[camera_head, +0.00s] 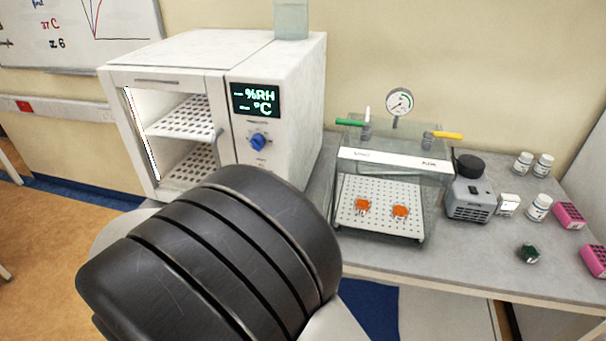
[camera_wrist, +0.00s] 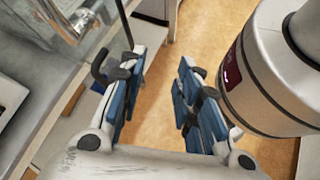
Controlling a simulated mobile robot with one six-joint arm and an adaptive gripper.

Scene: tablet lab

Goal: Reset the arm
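My arm fills the lower left of the head view as a large black ribbed joint, in front of the white climate chamber. My gripper is not visible in the head view. In the wrist view my gripper (camera_wrist: 160,88) points down past the bench edge, over the orange-brown floor. Its two blue-padded fingers are spread apart with only floor seen between them, so it is open and empty. A grey-white rounded part of my own body is close at the right of the wrist view.
The climate chamber (camera_head: 185,50) has its shelves exposed. A clear vacuum box (camera_head: 398,180) holds two orange items (camera_head: 400,211). A small pump (camera_head: 470,200), white bottles (camera_head: 538,207) and pink boxes (camera_head: 569,215) stand on the grey bench (camera_head: 460,255). Its edge is close to my gripper.

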